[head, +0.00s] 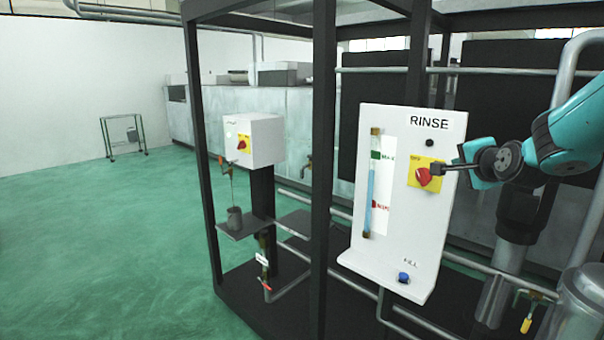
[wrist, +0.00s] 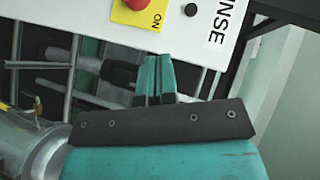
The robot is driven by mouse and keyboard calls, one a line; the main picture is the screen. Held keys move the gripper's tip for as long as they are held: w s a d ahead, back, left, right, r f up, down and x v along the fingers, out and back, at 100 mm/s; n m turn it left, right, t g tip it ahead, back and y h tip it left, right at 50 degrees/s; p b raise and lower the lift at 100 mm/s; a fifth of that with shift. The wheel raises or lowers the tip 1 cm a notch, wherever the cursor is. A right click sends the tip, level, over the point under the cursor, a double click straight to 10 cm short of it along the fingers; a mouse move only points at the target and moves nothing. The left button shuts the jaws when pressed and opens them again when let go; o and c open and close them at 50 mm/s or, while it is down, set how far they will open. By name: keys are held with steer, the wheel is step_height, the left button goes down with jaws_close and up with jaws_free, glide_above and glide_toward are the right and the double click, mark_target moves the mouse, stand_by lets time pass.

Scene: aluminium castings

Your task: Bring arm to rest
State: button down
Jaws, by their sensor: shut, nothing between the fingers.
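My arm reaches in from the right in the head view, teal with dark joints. My gripper (head: 434,170) is shut and empty, its dark fingertips overlapping the red rotary switch (head: 423,179) on the white RINSE panel (head: 400,255). In the wrist view my gripper (wrist: 155,60) shows two teal fingers held together. There the red switch (wrist: 132,4) on its yellow plate (wrist: 140,15) is at the top edge, with a visible gap to the fingertips. The switch's position cannot be read for certain.
The RINSE panel also has a sight tube (head: 371,190) and a blue button (head: 403,277). A black frame post (head: 323,150) stands left of it. A metal vessel (head: 580,305) and pipes are close at the lower right. Green floor (head: 100,250) is open at the left.

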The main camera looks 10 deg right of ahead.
steer(key=s+a+f+n+g+y+b, duration=0.1)
steer(key=s+a+f+n+g+y, duration=0.2)
steer(key=a, duration=0.5)
steer(key=s+a+f+n+g+y, duration=0.1)
steer(key=s+a+n, duration=0.25)
steer(key=a, duration=0.35)
steer(key=s+a+f+n+g+y+b, duration=0.1)
steer(key=s+a+f+n+g+y, duration=0.15)
steer(key=a+n, duration=0.4)
steer(key=s+a+f+n+g, duration=0.1)
steer(key=s+a+n+g, duration=0.1)
steer(key=s, duration=0.6)
steer(key=s+a+f+n+g, duration=0.1)
steer(key=s+a+n+g, duration=0.2)
steer(key=s+a+n, duration=0.2)
steer(key=s+a+f+n+g+b, duration=0.1)
steer(key=s+a+f+n+g, duration=0.1)
steer(key=s, duration=0.8)
steer(key=a+n+g, duration=0.1)
steer(key=a+n, duration=0.1)
steer(key=shift+s+a+y, duration=0.35)
steer(key=shift+a, duration=0.05)
steer(key=shift+d, duration=0.15)
